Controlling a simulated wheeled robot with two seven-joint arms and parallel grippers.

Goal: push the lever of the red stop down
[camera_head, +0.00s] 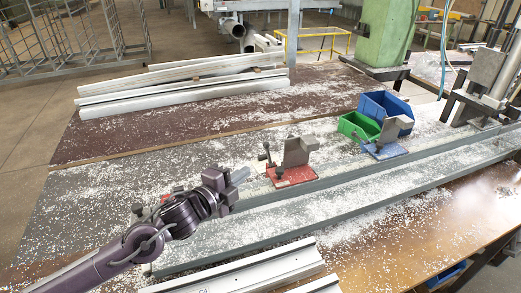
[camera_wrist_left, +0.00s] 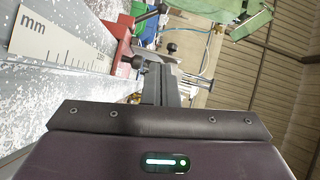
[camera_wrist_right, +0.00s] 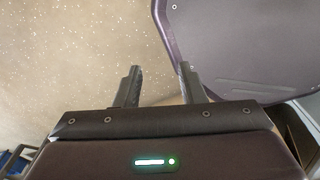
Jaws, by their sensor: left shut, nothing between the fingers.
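The red stop (camera_head: 292,175) sits on the rail in the middle of the head view, with a grey upright block and a thin black-knobbed lever (camera_head: 265,155) on its left side. In the left wrist view, the red stop (camera_wrist_left: 122,35) is at the upper left, with black knobs near the fingertips. My left gripper (camera_head: 240,176) is shut and empty, just left of the stop; the left wrist view shows its fingers (camera_wrist_left: 160,72) together. Contact with the lever cannot be told. My right gripper (camera_wrist_right: 157,72) is open and empty, away from the bench stops.
A blue stop (camera_head: 384,149) stands farther right on the rail, by a green bin (camera_head: 358,126) and a blue bin (camera_head: 385,107). White profiles (camera_head: 180,83) lie behind. Another red part with dark knobs (camera_head: 138,209) is partly hidden behind my left arm. Shavings cover the bench.

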